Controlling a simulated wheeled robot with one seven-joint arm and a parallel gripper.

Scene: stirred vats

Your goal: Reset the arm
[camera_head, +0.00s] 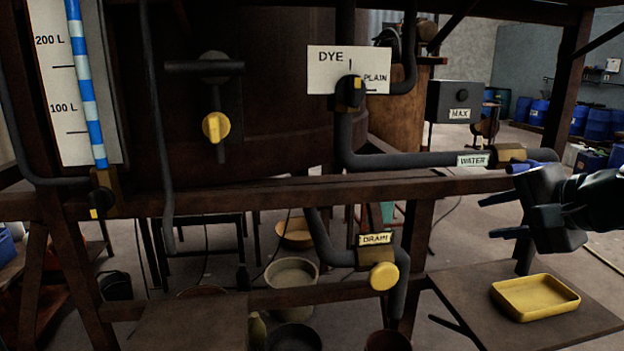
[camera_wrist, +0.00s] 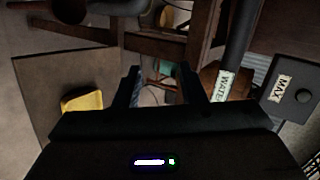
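My gripper (camera_head: 492,217) reaches in from the right edge of the head view, in front of the wooden frame and above the yellow tray. Its two fingers are spread apart with nothing between them. In the wrist view the gripper (camera_wrist: 158,85) also shows its fingers apart, with only background in the gap. The fingers look clear of the WATER pipe label (camera_head: 473,160) and the valve beside it, though the depth between them is hard to tell. The rest of my arm is out of view to the right.
A yellow tray (camera_head: 535,298) lies on a low board (camera_head: 470,300) below my gripper. The MAX box (camera_head: 455,101), DYE/PLAIN selector (camera_head: 350,91), yellow vat knob (camera_head: 215,127) and DRAIN valve (camera_head: 384,276) are to the left. A wooden beam (camera_head: 300,194) crosses the middle.

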